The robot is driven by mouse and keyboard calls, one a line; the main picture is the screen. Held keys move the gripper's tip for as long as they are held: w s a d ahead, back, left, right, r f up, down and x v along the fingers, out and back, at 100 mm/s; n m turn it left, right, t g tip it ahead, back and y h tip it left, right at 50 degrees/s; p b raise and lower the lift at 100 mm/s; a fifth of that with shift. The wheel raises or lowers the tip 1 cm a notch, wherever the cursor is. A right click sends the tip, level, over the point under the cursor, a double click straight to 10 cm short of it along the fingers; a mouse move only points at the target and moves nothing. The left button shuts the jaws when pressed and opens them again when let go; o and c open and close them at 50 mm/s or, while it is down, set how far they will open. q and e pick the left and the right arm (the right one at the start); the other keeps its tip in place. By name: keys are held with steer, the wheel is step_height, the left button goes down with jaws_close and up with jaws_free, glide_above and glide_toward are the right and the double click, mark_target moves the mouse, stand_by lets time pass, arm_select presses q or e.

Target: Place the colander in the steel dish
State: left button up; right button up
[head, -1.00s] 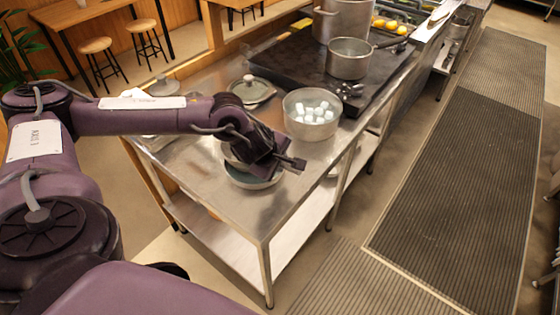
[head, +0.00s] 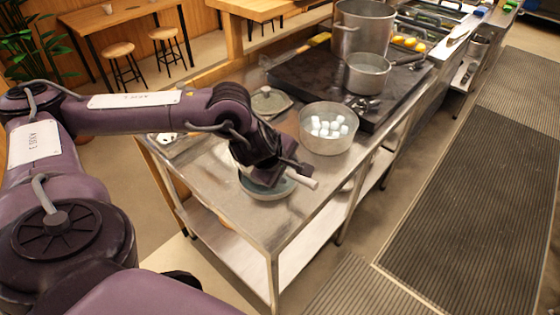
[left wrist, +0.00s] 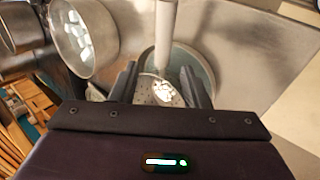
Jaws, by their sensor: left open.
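The colander (left wrist: 147,90) shows in the left wrist view as a small perforated bowl with a straight pale handle (left wrist: 165,30). It appears to rest in or over a shallow grey-green dish (left wrist: 199,62). My left gripper (left wrist: 160,85) is open, with its fingers on either side of the colander's handle end. In the head view the gripper (head: 300,174) is low over the grey-green dish (head: 266,191), the handle (head: 303,182) sticks out past it, and the arm hides the colander's bowl. A wide steel dish (head: 328,146) holds several white cubes.
A dark cooktop (head: 300,78) bears a saucepan (head: 366,76) and a tall pot (head: 362,32). The table's near right corner is clear.

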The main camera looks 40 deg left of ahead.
arm_select(q)
steer(key=v, duration=0.5)
steer(key=shift+s+r, duration=0.15)
steer(key=shift+r, duration=0.05)
steer(key=shift+s+f, duration=0.1)
